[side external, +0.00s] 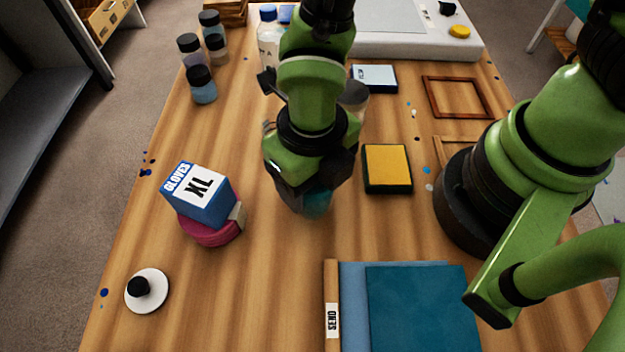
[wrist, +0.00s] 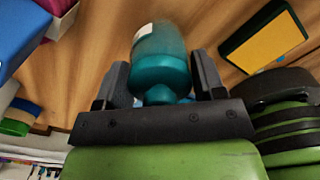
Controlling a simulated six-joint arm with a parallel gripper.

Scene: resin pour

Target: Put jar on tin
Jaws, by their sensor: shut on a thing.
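My gripper (side external: 312,192) is low over the middle of the table and is shut on a teal jar (side external: 318,203). The wrist view shows the jar (wrist: 162,65) between the two fingers (wrist: 160,80), with a small pale patch on its far end. I cannot tell whether the jar touches the table. A square yellow-topped block with dark sides (side external: 387,167), possibly the tin, lies just right of my gripper; it also shows at the upper right of the wrist view (wrist: 265,40). No label on it settles what it is.
A blue gloves box (side external: 200,195) sits tilted on a round pink thing (side external: 212,233) at left. Several dark-lidded jars (side external: 202,85) stand at back left. A blue-and-white box (side external: 374,78) and a wooden frame (side external: 458,97) lie behind. Blue folders (side external: 415,305) are in front.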

